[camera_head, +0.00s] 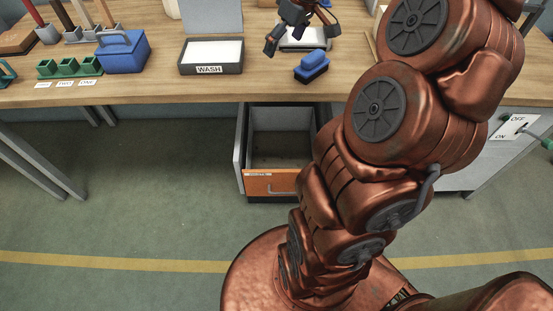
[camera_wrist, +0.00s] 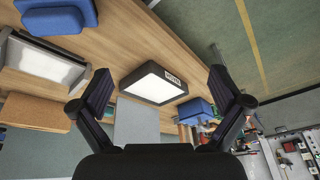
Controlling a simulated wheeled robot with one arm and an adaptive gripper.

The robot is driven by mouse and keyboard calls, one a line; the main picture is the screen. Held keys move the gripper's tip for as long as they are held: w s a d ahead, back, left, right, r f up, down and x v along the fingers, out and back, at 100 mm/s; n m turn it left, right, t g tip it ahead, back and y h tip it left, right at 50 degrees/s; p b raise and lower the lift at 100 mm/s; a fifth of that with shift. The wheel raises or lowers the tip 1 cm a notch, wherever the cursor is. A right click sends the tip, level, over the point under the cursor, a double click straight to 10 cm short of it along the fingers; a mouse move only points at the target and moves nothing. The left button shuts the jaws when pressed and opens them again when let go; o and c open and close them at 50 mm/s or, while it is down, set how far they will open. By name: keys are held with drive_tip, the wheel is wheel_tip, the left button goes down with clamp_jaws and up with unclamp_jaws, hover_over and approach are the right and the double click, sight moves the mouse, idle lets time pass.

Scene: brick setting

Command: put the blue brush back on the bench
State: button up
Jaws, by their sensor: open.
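The blue brush (camera_head: 312,66) lies on the wooden bench (camera_head: 170,88), near its front edge. In the wrist view a blue body at the upper left looks like the brush (camera_wrist: 57,15). My gripper (camera_head: 300,38) is open and empty above the bench, behind the brush and apart from it. Its two dark fingers stand wide apart in the wrist view (camera_wrist: 159,74), with nothing between them.
A tray labelled WASH (camera_head: 211,69) stands left of the brush; another tray (camera_head: 304,45) lies behind it, partly hidden by my gripper. A blue box (camera_head: 122,52) and green holders (camera_head: 70,67) are further left. An empty-looking orange-fronted drawer (camera_head: 270,185) is open below.

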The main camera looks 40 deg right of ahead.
drive_tip(key=s+a+g, duration=0.1)
drive_tip(key=s+a, duration=0.3)
drive_tip(key=a, duration=0.6)
drive_tip(key=s+a+f+m+g, duration=0.1)
drive_tip(key=s+a+f, duration=0.1)
drive_tip(key=s+a, duration=0.2)
drive_tip(key=s+a+f+g+h, duration=0.1)
drive_tip(key=s+a+f, duration=0.2)
drive_tip(key=s, duration=0.7)
drive_tip(key=s+a+f+m+g, duration=0.1)
drive_tip(key=s+a+f+g, duration=0.1)
drive_tip(key=s+a, duration=0.3)
drive_tip(key=s+f, duration=0.1)
drive_tip(key=s, duration=0.2)
drive_tip(key=shift+a+f+m+h, duration=0.15)
drive_tip(key=shift+a+m+h, duration=0.1)
drive_tip(key=shift+m+h, duration=0.05)
wheel_tip(320, 180, up, 2)
drive_tip(key=shift+r+p, duration=0.2)
drive_tip(key=shift+p, duration=0.95)
drive_tip(key=shift+c, duration=0.2)
